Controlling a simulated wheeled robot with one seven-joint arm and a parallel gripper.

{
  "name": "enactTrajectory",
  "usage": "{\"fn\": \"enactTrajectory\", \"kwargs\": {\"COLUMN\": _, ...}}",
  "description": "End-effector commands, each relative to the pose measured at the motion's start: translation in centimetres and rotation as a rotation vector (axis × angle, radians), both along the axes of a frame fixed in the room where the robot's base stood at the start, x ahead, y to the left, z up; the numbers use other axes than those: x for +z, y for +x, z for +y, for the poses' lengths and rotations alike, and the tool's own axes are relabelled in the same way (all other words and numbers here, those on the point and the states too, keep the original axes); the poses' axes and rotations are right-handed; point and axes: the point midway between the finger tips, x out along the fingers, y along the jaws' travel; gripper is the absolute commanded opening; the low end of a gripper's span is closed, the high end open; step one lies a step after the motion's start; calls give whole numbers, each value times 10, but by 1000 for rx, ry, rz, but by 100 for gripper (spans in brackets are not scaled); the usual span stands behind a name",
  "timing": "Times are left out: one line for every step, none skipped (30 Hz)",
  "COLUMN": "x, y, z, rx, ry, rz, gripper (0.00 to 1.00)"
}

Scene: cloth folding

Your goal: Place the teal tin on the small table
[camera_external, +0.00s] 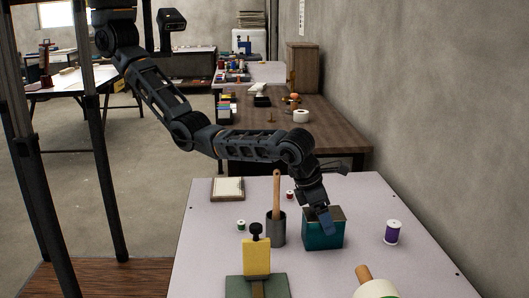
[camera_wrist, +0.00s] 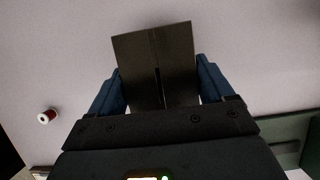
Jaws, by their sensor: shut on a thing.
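The teal tin (camera_external: 322,236) is a box with a dark brownish top, on or just above the pale tabletop (camera_external: 400,215) in the external view. My gripper (camera_external: 325,220) reaches down over it from above, with a blue finger against its near side. In the wrist view my gripper (camera_wrist: 160,85) has its two blue fingers on either side of the tin's dark top (camera_wrist: 156,60). It is shut on the tin. I cannot tell whether the tin's bottom touches the table.
A grey cup (camera_external: 276,230) with a wooden handle stands close left of the tin. A purple spool (camera_external: 393,232) is to the right. A red spool (camera_external: 290,195) lies behind. A yellow block-like tool (camera_external: 256,258) and a white roll (camera_external: 376,289) are in front. A brown table (camera_external: 340,133) stands beyond.

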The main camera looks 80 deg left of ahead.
Motion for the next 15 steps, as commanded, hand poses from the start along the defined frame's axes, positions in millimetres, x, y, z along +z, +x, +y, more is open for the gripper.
{"fn": "enactTrajectory", "kwargs": {"x": 1, "y": 1, "z": 0, "rx": 0, "ry": -1, "rz": -2, "gripper": 39}}
{"fn": "enactTrajectory", "kwargs": {"x": 1, "y": 1, "z": 0, "rx": 0, "ry": -1, "rz": -2, "gripper": 39}}
{"fn": "enactTrajectory", "kwargs": {"x": 1, "y": 0, "z": 0, "rx": 0, "ry": -1, "rz": -2, "gripper": 39}}
{"fn": "enactTrajectory", "kwargs": {"x": 1, "y": 0, "z": 0, "rx": 0, "ry": -1, "rz": -1, "gripper": 39}}
{"fn": "enactTrajectory", "kwargs": {"x": 0, "y": 0, "z": 0, "rx": 0, "ry": -1, "rz": -1, "gripper": 39}}
{"fn": "enactTrajectory", "kwargs": {"x": -1, "y": 0, "z": 0, "rx": 0, "ry": 0, "rz": -1, "gripper": 39}}
{"fn": "enactTrajectory", "kwargs": {"x": -2, "y": 0, "z": 0, "rx": 0, "ry": 0, "rz": -1, "gripper": 39}}
{"fn": "enactTrajectory", "kwargs": {"x": -3, "y": 0, "z": 0, "rx": 0, "ry": 0, "rz": 0, "gripper": 82}}
{"fn": "enactTrajectory", "kwargs": {"x": -3, "y": 0, "z": 0, "rx": 0, "ry": 0, "rz": 0, "gripper": 86}}
{"fn": "enactTrajectory", "kwargs": {"x": -3, "y": 0, "z": 0, "rx": 0, "ry": 0, "rz": 0, "gripper": 89}}
{"fn": "enactTrajectory", "kwargs": {"x": -3, "y": 0, "z": 0, "rx": 0, "ry": 0, "rz": 0, "gripper": 92}}
{"fn": "enactTrajectory", "kwargs": {"x": -3, "y": 0, "z": 0, "rx": 0, "ry": 0, "rz": 0, "gripper": 95}}
{"fn": "enactTrajectory", "kwargs": {"x": -3, "y": 0, "z": 0, "rx": 0, "ry": 0, "rz": 0, "gripper": 98}}
{"fn": "enactTrajectory", "kwargs": {"x": -3, "y": 0, "z": 0, "rx": 0, "ry": 0, "rz": 0, "gripper": 100}}
{"fn": "enactTrajectory", "kwargs": {"x": -3, "y": 0, "z": 0, "rx": 0, "ry": 0, "rz": 0, "gripper": 100}}
